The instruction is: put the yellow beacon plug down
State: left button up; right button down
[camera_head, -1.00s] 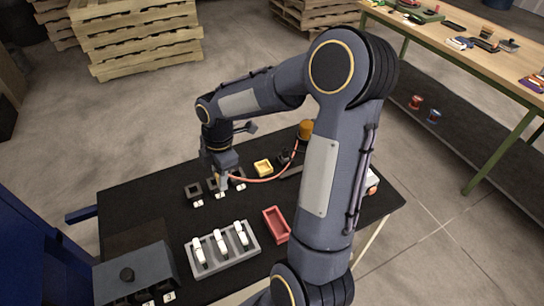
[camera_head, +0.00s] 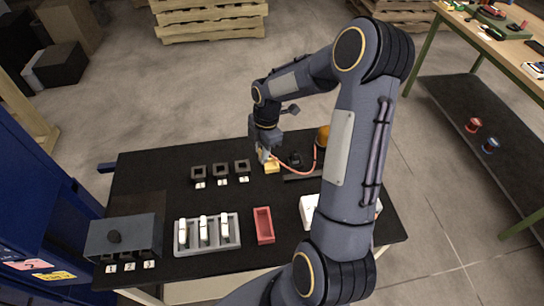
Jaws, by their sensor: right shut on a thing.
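My right gripper (camera_head: 263,157) is shut on the yellow beacon plug, which is mostly hidden between its fingers. It is low at the small yellow tray (camera_head: 273,169), at the tray's left side. I cannot tell whether the plug touches the tray. An orange-red cord (camera_head: 291,168) runs from the gripper to the right, up to the amber beacon (camera_head: 323,135), partly hidden behind my right arm. My left gripper is not in view.
Several dark square sockets (camera_head: 220,171) with white labels stand left of the gripper. A grey rack (camera_head: 234,233) with white pieces, a red tray (camera_head: 264,225) and a grey box (camera_head: 121,237) are nearer. The black table (camera_head: 160,175) is bare at its far left.

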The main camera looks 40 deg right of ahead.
jog(key=d+f+b, duration=0.1)
jog(key=f, duration=0.1)
jog(key=w+d+f, duration=0.1)
jog(key=d+f, duration=0.1)
jog(key=w+d+f+b, duration=0.1)
jog(key=d+f, duration=0.1)
jog(key=shift+w+b, duration=0.1)
jog(key=shift+b, duration=0.25)
notch_tip(320, 180, down, 4)
jog(key=shift+w+d+r+b, duration=0.15)
jog(key=shift+r+b, duration=0.05)
jog(key=shift+b, duration=0.95)
jog(key=shift+r, duration=0.1)
jog(key=c, duration=1.7)
grip_release()
jog(key=shift+f, duration=0.2)
jog(key=shift+c, duration=0.2)
jog(key=o, duration=0.4)
jog(key=shift+o, duration=0.2)
jog(key=shift+r, duration=0.1)
